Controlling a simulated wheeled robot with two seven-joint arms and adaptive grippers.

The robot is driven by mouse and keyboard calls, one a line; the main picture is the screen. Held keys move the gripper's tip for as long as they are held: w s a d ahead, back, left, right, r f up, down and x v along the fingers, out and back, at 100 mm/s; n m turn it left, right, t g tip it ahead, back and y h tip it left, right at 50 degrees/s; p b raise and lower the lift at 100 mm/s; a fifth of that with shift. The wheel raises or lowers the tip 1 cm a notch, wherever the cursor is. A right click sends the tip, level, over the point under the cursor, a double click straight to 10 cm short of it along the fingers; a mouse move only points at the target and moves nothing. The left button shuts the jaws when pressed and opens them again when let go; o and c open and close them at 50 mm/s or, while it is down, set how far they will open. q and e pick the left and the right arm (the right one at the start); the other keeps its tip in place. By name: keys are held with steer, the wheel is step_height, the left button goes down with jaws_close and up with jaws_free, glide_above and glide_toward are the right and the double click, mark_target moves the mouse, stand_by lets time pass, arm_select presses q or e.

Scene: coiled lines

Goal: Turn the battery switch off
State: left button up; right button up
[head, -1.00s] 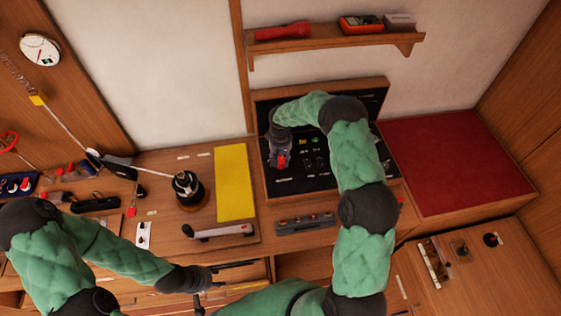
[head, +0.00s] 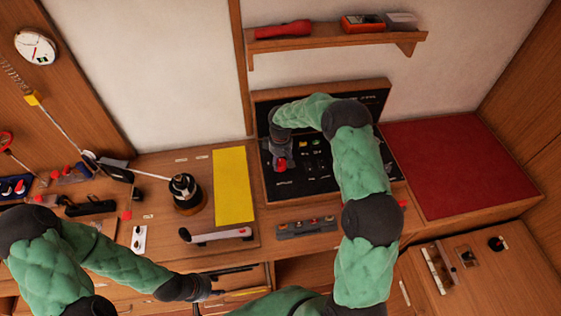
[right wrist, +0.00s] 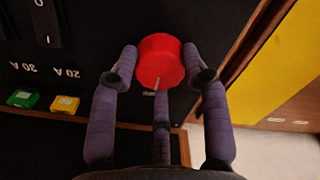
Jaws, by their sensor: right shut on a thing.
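The battery switch is a round red knob (right wrist: 160,60) on the black panel (head: 300,178). In the right wrist view a pale mark shows at the knob's lower edge, pointing down the picture. The knob also shows as a small red spot in the head view (head: 281,162). My right gripper (right wrist: 161,75) has its three fingers around the knob and is shut on it. My left gripper (head: 218,284) is low in the head view, over the front of the bench, away from the panel. Its fingers are too small to read.
Yellow and green fuses (right wrist: 24,98) and a black rocker switch (right wrist: 44,22) sit near the knob. A yellow sheet (head: 233,187) and a black winch-like drum (head: 186,192) are left of the panel. A shelf (head: 335,48) hangs above; a red pad (head: 450,165) lies right.

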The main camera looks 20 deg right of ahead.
mark_target(281, 162)
stand_by(0.4)
steer(key=o, duration=1.2)
steer(key=shift+f, duration=0.1)
steer(key=shift+c, duration=0.2)
step_height(281, 162, up, 12)
